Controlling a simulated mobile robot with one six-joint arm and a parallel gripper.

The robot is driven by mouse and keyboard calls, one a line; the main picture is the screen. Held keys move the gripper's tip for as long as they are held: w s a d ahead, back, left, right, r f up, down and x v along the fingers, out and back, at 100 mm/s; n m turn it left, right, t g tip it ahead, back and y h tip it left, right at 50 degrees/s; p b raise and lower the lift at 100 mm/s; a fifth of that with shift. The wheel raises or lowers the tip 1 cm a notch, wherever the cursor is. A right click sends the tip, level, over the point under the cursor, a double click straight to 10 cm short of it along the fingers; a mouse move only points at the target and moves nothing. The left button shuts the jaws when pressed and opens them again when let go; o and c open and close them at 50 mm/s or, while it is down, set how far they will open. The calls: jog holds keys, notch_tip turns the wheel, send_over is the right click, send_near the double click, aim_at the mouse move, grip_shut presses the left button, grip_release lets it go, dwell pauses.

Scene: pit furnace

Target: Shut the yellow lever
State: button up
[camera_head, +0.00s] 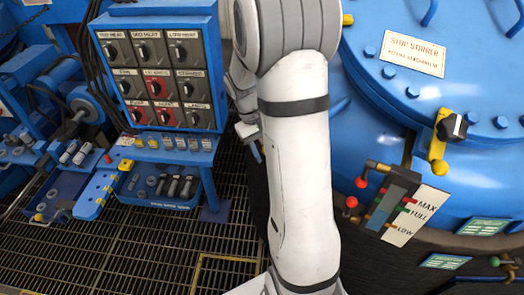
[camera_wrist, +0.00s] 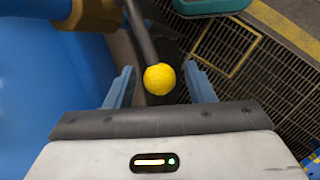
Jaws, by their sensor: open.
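The yellow lever shows in the wrist view as a round yellow knob (camera_wrist: 165,79) on a dark rod (camera_wrist: 139,32). The rod runs up and left toward a yellow fitting (camera_wrist: 92,13). My gripper (camera_wrist: 159,70) is open, with one blue finger to the left of the knob and one to the right. The knob sits between the fingers with a gap on each side. In the head view my white arm stands in front of the middle of the scene, and I cannot make out this knob there.
A switch panel (camera_head: 158,68) and blue bench (camera_head: 165,150) stand left. Dark grating (camera_head: 110,240) covers the floor. A teal part (camera_wrist: 210,7) lies beyond the fingers.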

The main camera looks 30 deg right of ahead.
jog(key=v, duration=0.7)
jog(key=shift+r, duration=0.15)
jog(key=shift+a, duration=0.2)
jog(key=s+a+r+t+y, duration=0.1)
jog(key=s+a+r+t, duration=0.1)
jog(key=s+a, duration=0.4)
jog(key=s+a+r+t+y, duration=0.1)
jog(key=s+a+r+t, duration=0.2)
jog(key=s+a, duration=0.3)
jog(key=s+t, duration=0.1)
jog(key=s, duration=0.3)
jog(key=shift+t, duration=0.3)
jog(key=shift+a, duration=0.1)
jog(key=shift+c, duration=0.6)
